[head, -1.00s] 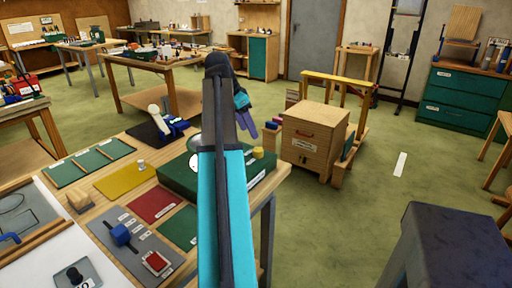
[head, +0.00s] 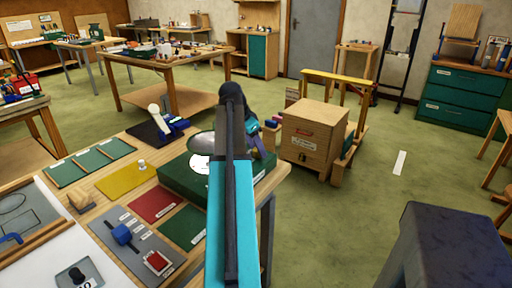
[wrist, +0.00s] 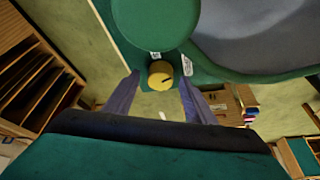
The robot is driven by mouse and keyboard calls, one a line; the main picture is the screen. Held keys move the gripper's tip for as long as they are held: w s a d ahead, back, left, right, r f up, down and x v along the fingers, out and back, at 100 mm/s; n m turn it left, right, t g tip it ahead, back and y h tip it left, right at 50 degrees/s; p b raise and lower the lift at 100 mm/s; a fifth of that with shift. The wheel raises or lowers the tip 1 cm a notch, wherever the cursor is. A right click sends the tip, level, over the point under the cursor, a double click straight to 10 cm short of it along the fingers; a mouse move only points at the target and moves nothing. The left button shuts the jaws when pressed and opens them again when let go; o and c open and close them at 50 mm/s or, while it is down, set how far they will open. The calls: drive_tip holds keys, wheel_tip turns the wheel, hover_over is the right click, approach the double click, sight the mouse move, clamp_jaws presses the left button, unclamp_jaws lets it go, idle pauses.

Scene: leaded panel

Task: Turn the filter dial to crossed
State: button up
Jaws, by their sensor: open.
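The filter dial is a small yellow round knob (wrist: 160,75) with a dark mark, on the edge of a green housing (wrist: 215,62). Small white labels sit beside it, too small to read. In the head view the green housing (head: 185,178) stands on the near bench, and my arm hides the dial. My gripper (wrist: 158,92) is open, with one finger to the left and one to the right of the dial in the wrist view. I cannot tell whether either finger touches it.
A pale round plate (head: 201,163) sits on the housing. The near bench holds a yellow mat (head: 120,180), a red mat (head: 153,206) and a grey panel with a blue knob (head: 122,235). A wooden crate (head: 312,140) stands beyond the bench's right edge.

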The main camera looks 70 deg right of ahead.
drive_tip(key=c, duration=1)
